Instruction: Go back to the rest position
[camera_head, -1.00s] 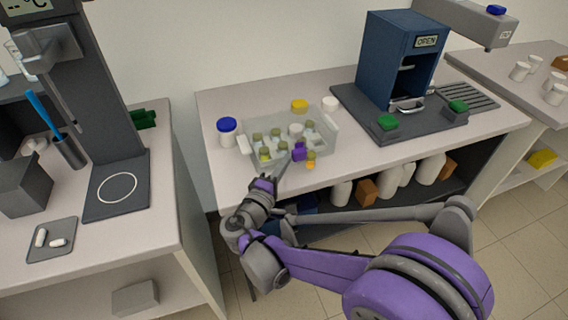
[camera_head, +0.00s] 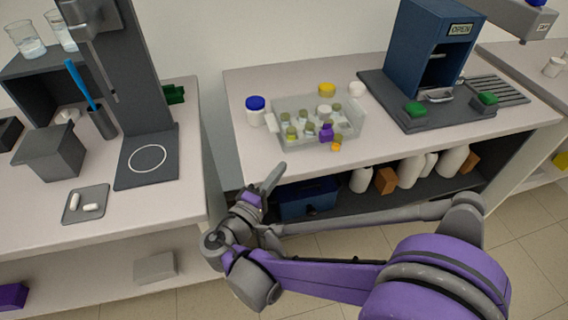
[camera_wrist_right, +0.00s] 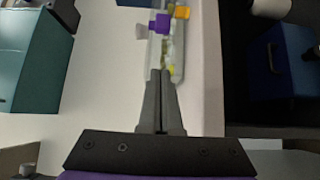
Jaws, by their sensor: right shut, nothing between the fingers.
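My right gripper (camera_head: 272,178) is shut and empty. In the head view it is in front of the middle table's front edge, below and left of a clear tray of vials. In the right wrist view the closed fingers (camera_wrist_right: 161,75) point toward the tray. My left gripper is not in view.
The clear tray (camera_head: 283,142) holds several vials and a purple-capped item (camera_head: 326,132). A blue-lidded jar (camera_head: 256,110) stands left of it. A blue machine (camera_head: 425,50) stands at the right. The left bench (camera_head: 150,225) carries a grey stand (camera_head: 130,70). Open floor separates the benches.

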